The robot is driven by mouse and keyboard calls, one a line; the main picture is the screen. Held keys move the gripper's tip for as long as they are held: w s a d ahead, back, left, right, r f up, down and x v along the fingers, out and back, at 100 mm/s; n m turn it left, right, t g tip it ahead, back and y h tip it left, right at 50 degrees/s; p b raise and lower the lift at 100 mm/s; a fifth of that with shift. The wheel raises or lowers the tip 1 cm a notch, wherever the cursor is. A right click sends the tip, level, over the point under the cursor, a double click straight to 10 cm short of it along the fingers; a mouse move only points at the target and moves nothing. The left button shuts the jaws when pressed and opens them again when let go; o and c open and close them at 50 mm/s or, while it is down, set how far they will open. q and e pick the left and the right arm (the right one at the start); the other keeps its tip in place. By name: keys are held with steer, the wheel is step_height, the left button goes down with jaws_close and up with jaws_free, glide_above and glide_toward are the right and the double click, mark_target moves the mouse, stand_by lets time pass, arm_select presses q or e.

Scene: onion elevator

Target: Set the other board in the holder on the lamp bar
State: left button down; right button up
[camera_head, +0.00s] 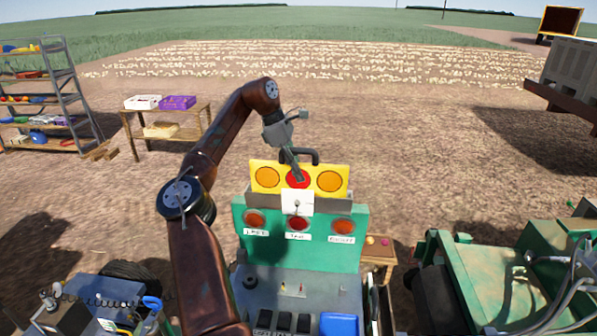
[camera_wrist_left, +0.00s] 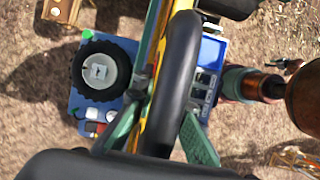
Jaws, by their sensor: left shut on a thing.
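The yellow board (camera_head: 318,168) carries an orange, a red and an orange disc and has a black handle on top. My left gripper (camera_head: 296,162) is shut on this handle; the handle also shows in the left wrist view (camera_wrist_left: 177,75) between the green fingers. The board stands upright at the grey-brown holder (camera_head: 262,202) above the green lamp bar (camera_head: 268,260). I cannot tell whether its lower edge is seated or just above or behind the holder. A white plate (camera_head: 297,202) covers its lower middle. The right gripper is not in view.
A control desk with a blue box (camera_head: 339,324) lies below the lamp bar. A green machine (camera_head: 480,275) stands close on the right. A wooden table (camera_head: 190,128) with crates and a shelf rack (camera_head: 70,95) stand at the left. Open soil lies behind.

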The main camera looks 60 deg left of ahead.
mark_target(299, 151)
arm_select(q)
steer(key=c, duration=1.9)
jaws_free()
steer(key=shift+o, duration=0.4)
steer(key=shift+f, duration=0.1)
steer(key=o, duration=0.3)
step_height(299, 151, up, 5)
steer(key=p, duration=0.5)
steer(key=shift+r, duration=1.05)
